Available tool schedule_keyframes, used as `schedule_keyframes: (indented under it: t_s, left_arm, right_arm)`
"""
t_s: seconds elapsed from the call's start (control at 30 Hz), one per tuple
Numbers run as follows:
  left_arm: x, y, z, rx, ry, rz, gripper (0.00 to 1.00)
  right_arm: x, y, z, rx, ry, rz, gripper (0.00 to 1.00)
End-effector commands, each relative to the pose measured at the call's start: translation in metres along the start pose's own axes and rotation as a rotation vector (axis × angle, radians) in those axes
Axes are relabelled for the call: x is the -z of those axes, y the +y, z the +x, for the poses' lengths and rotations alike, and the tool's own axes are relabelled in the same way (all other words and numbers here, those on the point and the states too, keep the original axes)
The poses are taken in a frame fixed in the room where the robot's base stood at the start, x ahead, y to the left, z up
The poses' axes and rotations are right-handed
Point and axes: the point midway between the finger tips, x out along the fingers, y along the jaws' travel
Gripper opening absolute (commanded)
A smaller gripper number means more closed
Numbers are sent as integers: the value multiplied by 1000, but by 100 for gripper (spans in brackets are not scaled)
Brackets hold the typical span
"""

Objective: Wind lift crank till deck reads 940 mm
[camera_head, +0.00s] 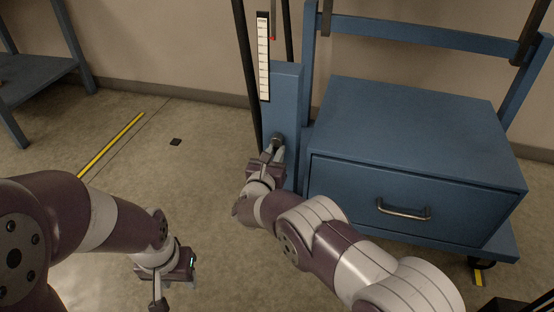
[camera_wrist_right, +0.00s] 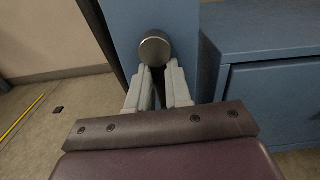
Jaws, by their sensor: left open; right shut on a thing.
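The lift column is a blue post (camera_head: 284,100) in the middle of the head view, with a white scale (camera_head: 263,55) on its left side. A small red mark shows near the top of the scale; the scale's figures are too small to read. The crank (camera_head: 277,139) is on the post's front; its round grey end (camera_wrist_right: 154,47) shows in the right wrist view. My right gripper (camera_head: 270,155) is shut on the crank, its fingers just below that round end. Much of the crank is hidden by the fingers. My left gripper (camera_head: 172,280) is open and empty, low over the floor at left.
A blue cabinet (camera_head: 415,130) with a drawer and metal handle (camera_head: 403,210) stands close to the right of the post. A blue shelf frame (camera_head: 40,70) is at far left. Yellow tape (camera_head: 112,144) and a small dark square (camera_head: 175,142) lie on otherwise clear floor.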

Motion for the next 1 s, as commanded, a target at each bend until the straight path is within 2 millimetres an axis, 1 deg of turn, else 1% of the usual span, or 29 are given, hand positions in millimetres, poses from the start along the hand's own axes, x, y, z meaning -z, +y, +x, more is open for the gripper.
schedule_keyframes:
  t_s: [0.03,0.3,0.8,0.83,0.87,0.9,0.93,1.0]
  left_arm:
    - [0,0,4,0,0,0,45]
    - [-1,0,11,0,0,0,45]
    - [-1,0,11,0,0,0,45]
    - [-1,0,11,0,0,0,45]
    - [-1,0,11,0,0,0,45]
    - [-1,0,11,0,0,0,45]
    - [-1,0,11,0,0,0,45]
    - [-1,0,11,0,0,0,45]
  right_arm:
    - [-10,6,0,-10,-22,32,0]
    - [-13,7,1,-8,-23,109,0]
    - [-15,6,1,-5,-24,124,0]
    - [-15,6,1,-4,-25,124,26]
    - [-15,6,1,-4,-25,124,35]
    - [-15,5,2,-3,-25,123,48]
    - [-14,5,2,-3,-23,123,53]
    - [-12,4,1,-2,-19,120,53]
